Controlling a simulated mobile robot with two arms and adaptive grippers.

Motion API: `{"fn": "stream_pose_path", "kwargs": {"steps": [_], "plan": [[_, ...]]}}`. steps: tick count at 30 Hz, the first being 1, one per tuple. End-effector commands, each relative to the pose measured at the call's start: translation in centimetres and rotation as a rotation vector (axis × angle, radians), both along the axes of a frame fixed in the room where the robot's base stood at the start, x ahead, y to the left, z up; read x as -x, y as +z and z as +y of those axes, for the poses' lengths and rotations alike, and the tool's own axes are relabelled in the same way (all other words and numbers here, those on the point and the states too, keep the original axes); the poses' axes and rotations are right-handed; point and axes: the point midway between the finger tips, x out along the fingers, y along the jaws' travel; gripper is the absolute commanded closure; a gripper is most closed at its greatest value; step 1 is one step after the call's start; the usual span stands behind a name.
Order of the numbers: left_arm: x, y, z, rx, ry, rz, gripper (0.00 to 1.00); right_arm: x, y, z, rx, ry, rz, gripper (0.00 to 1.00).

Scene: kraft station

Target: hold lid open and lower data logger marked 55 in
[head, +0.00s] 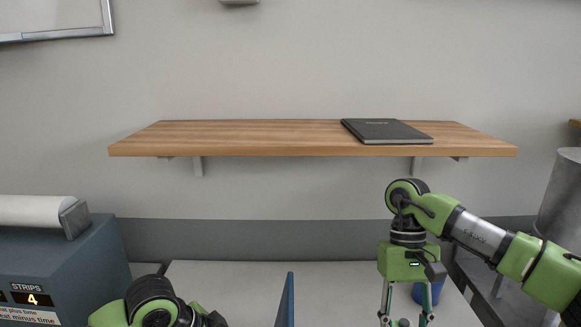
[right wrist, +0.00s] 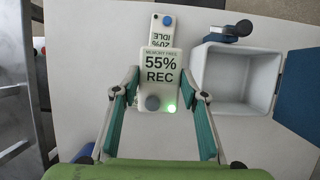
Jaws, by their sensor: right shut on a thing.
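The data logger marked 55% REC (right wrist: 160,66) is pale, with a grey knob and a lit green light. My right gripper (right wrist: 160,92) is shut on it; in the head view the gripper (head: 406,318) points down at the lower right. The open box (right wrist: 238,82) is pale and looks empty, beside the logger in the right wrist view. Its blue lid (right wrist: 299,95) is open at the box's far side; in the head view its edge (head: 287,300) stands upright. My left arm shows at the bottom left, but its gripper is out of frame.
A second logger marked 20% IDLE (right wrist: 160,30) lies near the held one. A dark blue-grey object (right wrist: 230,29) is at the box's upper rim. A blue container (head: 428,292) stands behind my right gripper. A teal strip machine (head: 50,262) is at left.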

Motion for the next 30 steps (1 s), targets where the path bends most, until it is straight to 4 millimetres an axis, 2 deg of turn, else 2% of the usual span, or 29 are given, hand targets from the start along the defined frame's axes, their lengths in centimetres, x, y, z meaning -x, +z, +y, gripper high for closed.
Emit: {"fn": "stream_pose_path", "kwargs": {"steps": [10, 30], "plan": [[0.0, 0.0, 0.0, 0.001, 0.0, 0.0, 1.0, 0.0, 0.0, 0.3, 0.0, 0.001, 0.0, 0.83], [0.0, 0.0, 0.0, 0.0, 0.0, 0.001, 1.0, 0.0, 0.0, 5.0, -0.001, 0.002, 0.001, 0.83]]}}
